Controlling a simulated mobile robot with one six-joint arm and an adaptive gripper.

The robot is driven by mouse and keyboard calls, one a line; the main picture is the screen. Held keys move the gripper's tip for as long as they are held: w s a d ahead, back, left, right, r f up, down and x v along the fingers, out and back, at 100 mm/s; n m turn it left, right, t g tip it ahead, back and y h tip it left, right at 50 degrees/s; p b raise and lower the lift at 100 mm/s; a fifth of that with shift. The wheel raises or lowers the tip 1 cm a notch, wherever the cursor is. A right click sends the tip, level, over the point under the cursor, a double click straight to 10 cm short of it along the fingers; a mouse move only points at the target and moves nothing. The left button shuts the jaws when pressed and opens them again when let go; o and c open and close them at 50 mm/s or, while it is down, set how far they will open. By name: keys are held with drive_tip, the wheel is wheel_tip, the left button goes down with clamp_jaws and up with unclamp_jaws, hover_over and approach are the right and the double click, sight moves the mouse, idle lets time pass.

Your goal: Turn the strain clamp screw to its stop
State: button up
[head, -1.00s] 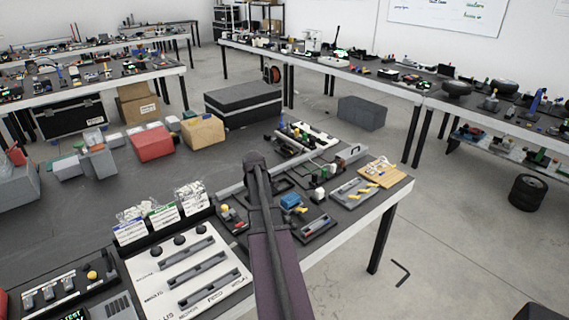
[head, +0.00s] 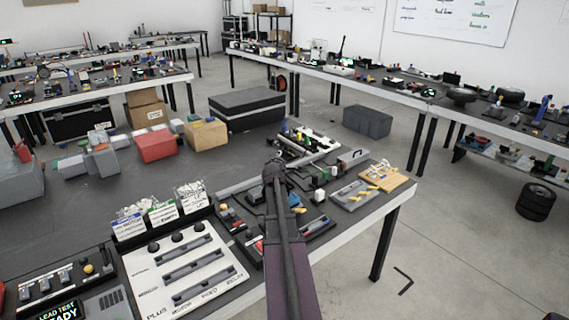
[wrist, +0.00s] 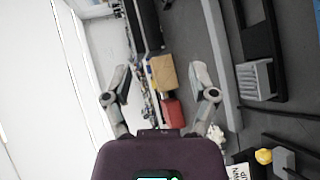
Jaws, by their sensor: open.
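I cannot pick out the strain clamp screw for certain. On the near bench, a white panel (head: 140,262) with long slots and black knobs (head: 177,237) lies left of my arm. My gripper's fingers are not clear in the head view.
Labelled bins (head: 162,210) stand behind the white panel. A lit display reading LEAD TEST READY (head: 60,311) is at lower left. A red box (head: 156,146) and a tan box (head: 206,135) sit farther back. Open floor (head: 460,245) lies to the right.

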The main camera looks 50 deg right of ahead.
drive_tip(key=shift+s+d+r+n+t+h+b, duration=0.25)
drive_tip(key=shift+s+r+n+t+h+b, duration=0.1)
drive_tip(key=shift+r+n+t, duration=0.35)
drive_tip(key=shift+f, duration=0.15)
